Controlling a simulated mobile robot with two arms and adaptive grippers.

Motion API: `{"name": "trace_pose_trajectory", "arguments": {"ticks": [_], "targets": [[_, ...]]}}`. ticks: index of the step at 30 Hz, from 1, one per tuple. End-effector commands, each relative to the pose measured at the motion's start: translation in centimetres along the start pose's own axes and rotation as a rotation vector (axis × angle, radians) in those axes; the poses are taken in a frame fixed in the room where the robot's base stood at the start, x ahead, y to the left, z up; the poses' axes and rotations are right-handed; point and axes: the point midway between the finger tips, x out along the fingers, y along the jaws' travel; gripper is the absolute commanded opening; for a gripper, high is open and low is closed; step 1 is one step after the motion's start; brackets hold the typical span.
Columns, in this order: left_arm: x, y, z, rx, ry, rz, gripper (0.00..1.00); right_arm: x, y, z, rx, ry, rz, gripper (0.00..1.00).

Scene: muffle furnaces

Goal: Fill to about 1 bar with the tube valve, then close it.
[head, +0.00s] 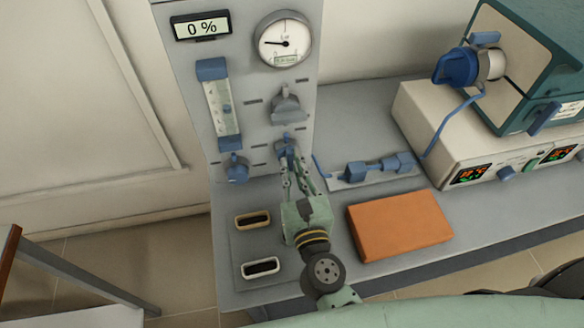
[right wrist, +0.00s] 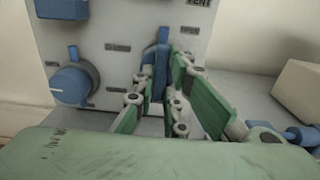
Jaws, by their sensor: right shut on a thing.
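The panel (head: 170,60) stands at the back of the bench. My right gripper (head: 290,165) reaches up to its lower part and is shut on a blue valve handle (head: 284,140). In the right wrist view the handle (right wrist: 162,55) stands upright between the fingers, its lower part partly hidden. The labels beside it are too small to read, so I cannot confirm that it is the tube valve. The round pressure gauge (head: 284,40) has its needle pointing left; its numbers are not readable. My left gripper is not in view.
A display (head: 201,26) reads 0 %. A flowmeter (head: 222,105), a blue knob (head: 237,168) and a grey knob (head: 288,104) surround the handle. An orange block (head: 400,225), a blue tube fitting (head: 378,167) and a furnace (head: 540,60) on a controller (head: 430,115) are to the right.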

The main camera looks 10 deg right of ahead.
Motion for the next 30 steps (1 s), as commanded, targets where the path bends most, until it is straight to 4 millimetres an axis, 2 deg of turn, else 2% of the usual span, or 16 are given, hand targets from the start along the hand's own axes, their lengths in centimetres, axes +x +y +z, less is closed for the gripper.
{"name": "trace_pose_trajectory", "arguments": {"ticks": [13, 14, 20, 30], "targets": [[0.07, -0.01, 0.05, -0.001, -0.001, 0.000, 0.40, -0.11, 0.09, -0.29, 0.015, 0.006, 0.002, 0.00], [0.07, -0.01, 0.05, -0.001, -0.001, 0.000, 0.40, -0.11, 0.09, -0.29, 0.015, 0.006, 0.002, 0.12], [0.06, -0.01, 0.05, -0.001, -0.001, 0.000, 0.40, -0.07, 0.05, -0.18, 0.013, 0.004, 0.001, 0.30], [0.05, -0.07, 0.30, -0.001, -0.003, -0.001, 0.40, -0.22, 0.01, -0.10, 0.011, 0.002, 0.001, 0.30]]}}
